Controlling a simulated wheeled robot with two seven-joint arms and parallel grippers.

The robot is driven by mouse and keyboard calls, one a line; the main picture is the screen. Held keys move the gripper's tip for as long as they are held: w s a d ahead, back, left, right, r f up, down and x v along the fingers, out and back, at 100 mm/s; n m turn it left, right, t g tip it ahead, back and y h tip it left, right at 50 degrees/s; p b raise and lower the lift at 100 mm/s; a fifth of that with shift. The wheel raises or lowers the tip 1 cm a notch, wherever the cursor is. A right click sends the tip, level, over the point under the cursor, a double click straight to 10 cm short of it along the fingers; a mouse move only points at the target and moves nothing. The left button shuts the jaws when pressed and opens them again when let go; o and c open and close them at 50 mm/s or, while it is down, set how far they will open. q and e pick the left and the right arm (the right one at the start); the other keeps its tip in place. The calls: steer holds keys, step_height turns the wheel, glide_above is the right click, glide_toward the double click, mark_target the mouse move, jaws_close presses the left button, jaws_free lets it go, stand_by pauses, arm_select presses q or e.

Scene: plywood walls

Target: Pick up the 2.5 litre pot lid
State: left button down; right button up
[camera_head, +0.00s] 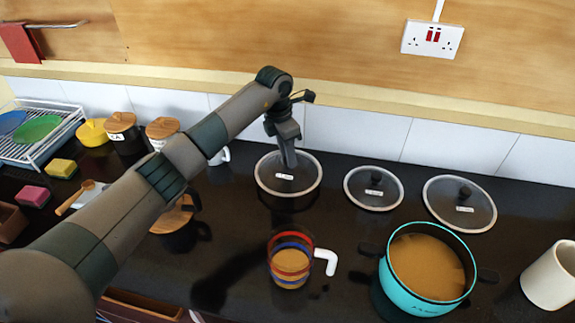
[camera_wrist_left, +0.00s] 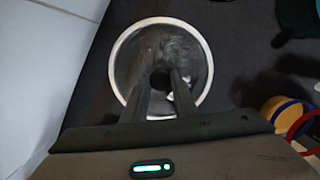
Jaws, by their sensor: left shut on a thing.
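A round glass lid with a pale rim (camera_head: 272,182) is at the back middle of the dark counter, the leftmost of three lids. It carries a small white label, too small to read surely. My left gripper (camera_head: 290,164) comes down on it from above and is shut on its knob, which the fingers mostly hide. A dark shadow under the lid suggests it is a little above the counter. In the left wrist view the lid (camera_wrist_left: 186,52) is beyond the two fingers (camera_wrist_left: 160,84). My right gripper is not in view.
Two more glass lids, a smaller one (camera_head: 374,188) and a larger one (camera_head: 460,203), lie to the right. A turquoise pot (camera_head: 425,306), a striped glass mug (camera_head: 290,275) and a white cup (camera_head: 549,278) stand in front. Wood-lidded jars (camera_head: 122,122) and a dish rack (camera_head: 40,148) are left.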

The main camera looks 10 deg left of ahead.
arm_select(q)
steer(key=s+d+r+b, duration=0.3)
steer(key=d+r+b, duration=0.2)
steer(key=d, duration=0.6)
step_height(320, 180, up, 3)
steer(key=shift+s+f, duration=0.1)
steer(key=shift+s, duration=0.05)
steer(key=shift+d, duration=0.1)
